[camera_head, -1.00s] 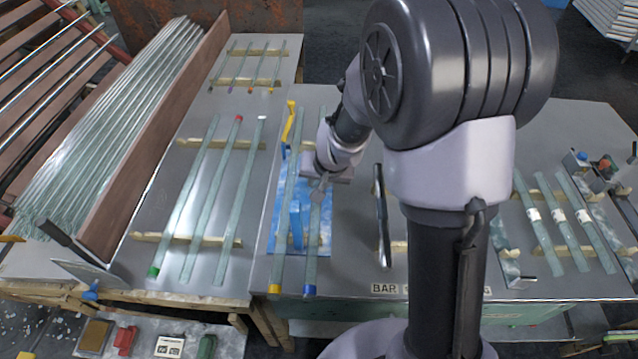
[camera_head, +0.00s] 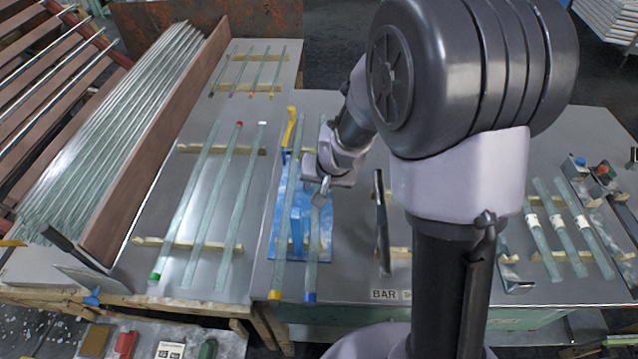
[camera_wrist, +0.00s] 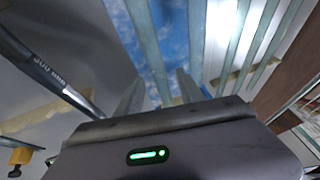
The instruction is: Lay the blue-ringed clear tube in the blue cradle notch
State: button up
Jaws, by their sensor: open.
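The clear tube with the blue end ring (camera_head: 312,255) lies lengthwise over the blue cradle (camera_head: 299,215), on its right side. I cannot tell whether it is seated in a notch. A second clear tube with a yellow end ring (camera_head: 280,258) lies to its left, across the same cradle. My gripper (camera_head: 321,194) is over the blue-ringed tube near the middle of the cradle. In the wrist view my gripper (camera_wrist: 160,92) has its two fingers apart, with a clear tube (camera_wrist: 146,45) running between and beyond them. The finger tips' height above the tube is unclear.
A dark bar (camera_head: 382,225) lies on wooden supports to the right, behind a "BAR" label (camera_head: 384,294). Several clear tubes with coloured ends (camera_head: 207,200) lie on wooden strips at left. White-banded tubes (camera_head: 563,235) lie at far right. Bare table shows between cradle and bar.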

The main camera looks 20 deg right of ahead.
jog(key=s+a+r+y+p, duration=0.1)
jog(key=s+r+p, duration=0.1)
jog(key=s+r, duration=0.6)
jog(key=s+a+r+p, duration=0.15)
jog(key=s+r, duration=0.35)
jog(key=r, duration=0.7)
jog(key=s+a+r, duration=0.1)
jog(key=s+r, duration=0.3)
jog(key=s, duration=0.7)
jog(key=shift+s+a+t, duration=0.25)
jog(key=shift+t, duration=0.15)
jog(key=shift+r, duration=0.15)
